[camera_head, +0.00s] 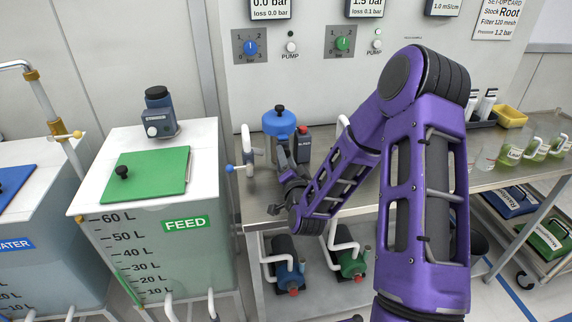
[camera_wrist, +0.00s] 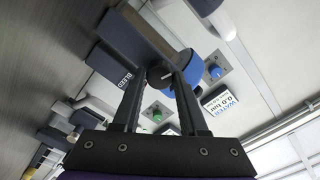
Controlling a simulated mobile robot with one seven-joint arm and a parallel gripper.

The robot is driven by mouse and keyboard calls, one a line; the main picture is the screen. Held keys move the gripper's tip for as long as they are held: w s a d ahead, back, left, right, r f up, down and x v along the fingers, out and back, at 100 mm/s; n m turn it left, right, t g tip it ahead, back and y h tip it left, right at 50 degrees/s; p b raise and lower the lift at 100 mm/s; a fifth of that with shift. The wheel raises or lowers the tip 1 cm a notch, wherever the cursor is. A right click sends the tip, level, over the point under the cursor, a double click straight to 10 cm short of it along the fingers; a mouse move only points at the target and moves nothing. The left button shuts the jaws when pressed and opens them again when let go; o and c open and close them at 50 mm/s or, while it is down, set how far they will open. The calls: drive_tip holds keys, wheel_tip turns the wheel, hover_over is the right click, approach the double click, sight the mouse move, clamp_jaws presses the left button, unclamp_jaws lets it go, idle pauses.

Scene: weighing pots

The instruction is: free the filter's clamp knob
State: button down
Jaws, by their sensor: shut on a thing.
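The filter (camera_head: 280,124) stands on the bench with a blue lid and a small black knob on top; its blue part also shows in the wrist view (camera_wrist: 188,70). My gripper (camera_head: 286,170) is at the front of the filter, low on its body. In the wrist view my gripper (camera_wrist: 160,80) has its two fingers around a dark round clamp knob (camera_wrist: 158,76) with a pale mark, and is shut on it. The knob is hidden behind my gripper in the head view. How far the knob is turned cannot be told.
A dark bleed block (camera_head: 303,143) with a red top stands just right of the filter; its BLEED label shows in the wrist view (camera_wrist: 122,76). White pipes with a blue-handled valve (camera_head: 232,168) stand left. The FEED tank (camera_head: 205,160) is further left. Bench space right of my arm holds cups (camera_head: 510,153).

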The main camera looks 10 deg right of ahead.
drive_tip(key=shift+n+b, duration=0.4)
drive_tip(key=shift+n, duration=1.2)
drive_tip(key=shift+c, duration=2.2)
unclamp_jaws()
drive_tip(key=shift+s, duration=0.15)
